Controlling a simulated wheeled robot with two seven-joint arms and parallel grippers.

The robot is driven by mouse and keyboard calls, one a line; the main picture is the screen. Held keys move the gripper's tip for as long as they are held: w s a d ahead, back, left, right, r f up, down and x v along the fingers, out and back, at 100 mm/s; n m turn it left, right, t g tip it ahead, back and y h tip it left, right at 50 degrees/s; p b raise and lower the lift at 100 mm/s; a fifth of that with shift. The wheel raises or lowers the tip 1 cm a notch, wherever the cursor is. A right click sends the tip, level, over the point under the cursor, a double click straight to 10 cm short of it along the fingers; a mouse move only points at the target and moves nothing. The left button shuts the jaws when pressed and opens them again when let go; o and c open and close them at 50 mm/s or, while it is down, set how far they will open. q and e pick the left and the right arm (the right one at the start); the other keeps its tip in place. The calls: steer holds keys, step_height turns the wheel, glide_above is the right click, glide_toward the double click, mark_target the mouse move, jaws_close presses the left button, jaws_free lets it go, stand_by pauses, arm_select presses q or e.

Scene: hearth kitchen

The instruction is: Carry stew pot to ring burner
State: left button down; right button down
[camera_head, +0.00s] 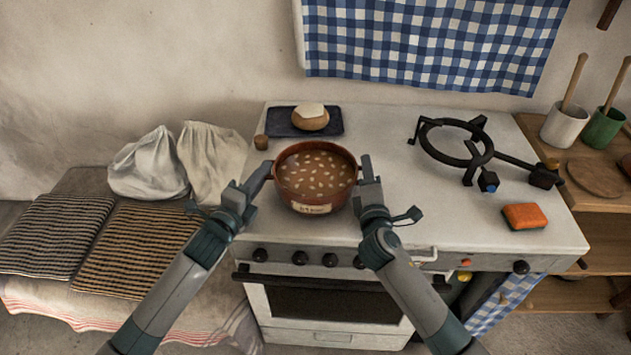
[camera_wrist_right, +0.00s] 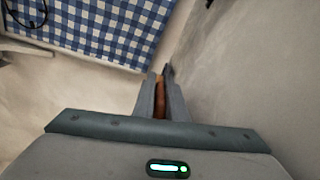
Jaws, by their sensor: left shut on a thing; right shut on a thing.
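The stew pot (camera_head: 316,178) is a round reddish-brown pot filled with brown stew with pale pieces. It appears on or just above the white stove top, left of centre; I cannot tell if it touches. My left gripper (camera_head: 262,178) is shut on its left side and my right gripper (camera_head: 366,172) is shut on its right side. In the right wrist view a brown piece shows between the right fingers (camera_wrist_right: 160,98). The ring burner (camera_head: 457,143) is a black ring on legs, on the right part of the stove top, with nothing on it.
A dark blue tray (camera_head: 333,123) with a bread-like round stands behind the pot, beside a small brown cylinder (camera_head: 261,142). An orange sponge (camera_head: 524,216) lies in front of the burner. The stove top (camera_head: 400,207) is clear between pot and burner. A checked cloth (camera_head: 430,42) hangs behind.

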arm_select(q)
steer(key=shift+r, duration=0.25)
arm_select(e)
steer(key=shift+r, duration=0.15)
